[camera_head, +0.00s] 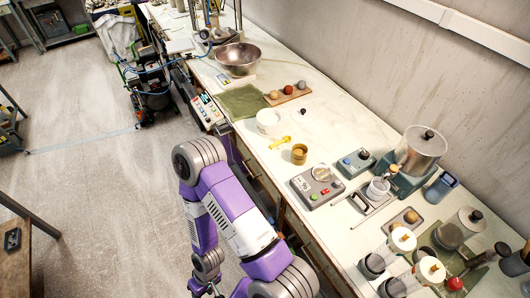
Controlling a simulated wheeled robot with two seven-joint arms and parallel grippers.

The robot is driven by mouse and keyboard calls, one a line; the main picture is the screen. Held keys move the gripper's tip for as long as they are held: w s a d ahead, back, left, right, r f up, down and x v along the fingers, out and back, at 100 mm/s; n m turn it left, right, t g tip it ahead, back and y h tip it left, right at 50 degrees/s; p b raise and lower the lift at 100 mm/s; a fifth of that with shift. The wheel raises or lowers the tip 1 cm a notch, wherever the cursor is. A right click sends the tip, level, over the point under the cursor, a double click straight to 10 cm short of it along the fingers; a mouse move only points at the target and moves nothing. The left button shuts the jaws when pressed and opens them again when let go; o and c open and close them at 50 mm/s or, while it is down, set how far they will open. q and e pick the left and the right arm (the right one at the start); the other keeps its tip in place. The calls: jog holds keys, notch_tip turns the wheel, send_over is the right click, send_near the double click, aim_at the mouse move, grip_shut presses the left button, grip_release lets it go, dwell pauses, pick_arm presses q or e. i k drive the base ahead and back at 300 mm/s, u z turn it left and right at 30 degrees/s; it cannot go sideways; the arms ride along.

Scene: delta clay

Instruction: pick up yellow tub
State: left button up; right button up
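A small mustard-yellow tub (299,154) stands upright on the pale worktop, near its front edge and left of a grey scale-like device. My purple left arm rises from the bottom middle, bends at the elbow and hangs down over the front side of the bench. Its gripper (210,291) is at the bottom edge, partly cut off, low and well away from the tub. I cannot tell whether its fingers are open or shut. My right gripper is not in view.
A yellow scoop (281,142) and a white tub (268,122) lie just beyond the yellow tub. The grey device (317,186) stands to its right. A metal bowl (238,58) and green cloth (241,101) are farther back. Jars crowd the right; floor at left is mostly clear.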

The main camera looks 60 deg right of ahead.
aim_at(299, 153)
jog(key=u, duration=0.05)
jog(key=i, duration=1.7)
jog(key=z, duration=3.25)
